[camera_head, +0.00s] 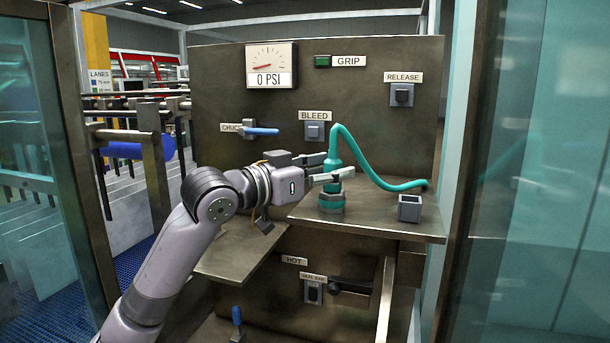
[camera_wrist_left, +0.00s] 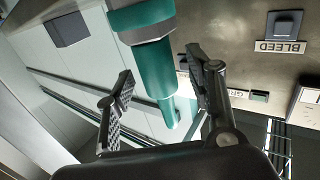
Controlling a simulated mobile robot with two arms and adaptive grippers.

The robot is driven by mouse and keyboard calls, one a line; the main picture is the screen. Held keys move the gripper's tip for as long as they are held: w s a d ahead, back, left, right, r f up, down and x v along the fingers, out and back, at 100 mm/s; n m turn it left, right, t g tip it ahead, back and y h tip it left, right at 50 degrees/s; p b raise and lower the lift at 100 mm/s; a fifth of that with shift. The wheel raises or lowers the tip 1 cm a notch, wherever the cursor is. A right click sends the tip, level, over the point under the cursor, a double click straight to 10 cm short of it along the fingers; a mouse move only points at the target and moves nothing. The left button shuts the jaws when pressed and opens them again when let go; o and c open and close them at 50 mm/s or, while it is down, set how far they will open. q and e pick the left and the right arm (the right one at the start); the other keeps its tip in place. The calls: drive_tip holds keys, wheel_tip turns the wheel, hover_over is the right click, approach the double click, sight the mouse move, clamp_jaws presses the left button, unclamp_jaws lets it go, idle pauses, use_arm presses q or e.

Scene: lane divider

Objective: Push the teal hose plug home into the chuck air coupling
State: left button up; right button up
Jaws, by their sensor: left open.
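The teal hose plug (camera_head: 332,187) stands upright at the chuck air coupling (camera_head: 331,203), a grey and teal fitting on the right shelf. I cannot tell how deep the plug sits. The teal hose (camera_head: 372,172) rises from the plug, bends over and runs right to the panel edge. My left gripper (camera_head: 338,166) reaches in from the left, open, with its fingers near the plug's upper part. In the left wrist view, the plug (camera_wrist_left: 155,72) shows between the spread fingers of the left gripper (camera_wrist_left: 160,63), with a gap at the left finger. My right gripper is out of view.
The shelf (camera_head: 385,222) also holds a small grey box (camera_head: 409,208). Behind stand the panel's gauge reading 0 PSI (camera_head: 272,66), BLEED button (camera_head: 314,131) and blue-handled chuck lever (camera_head: 262,132). A lower shelf (camera_head: 238,252) lies under my left arm. Glass panels flank both sides.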

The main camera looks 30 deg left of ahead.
use_arm(q)
drive_tip(key=v, duration=1.1)
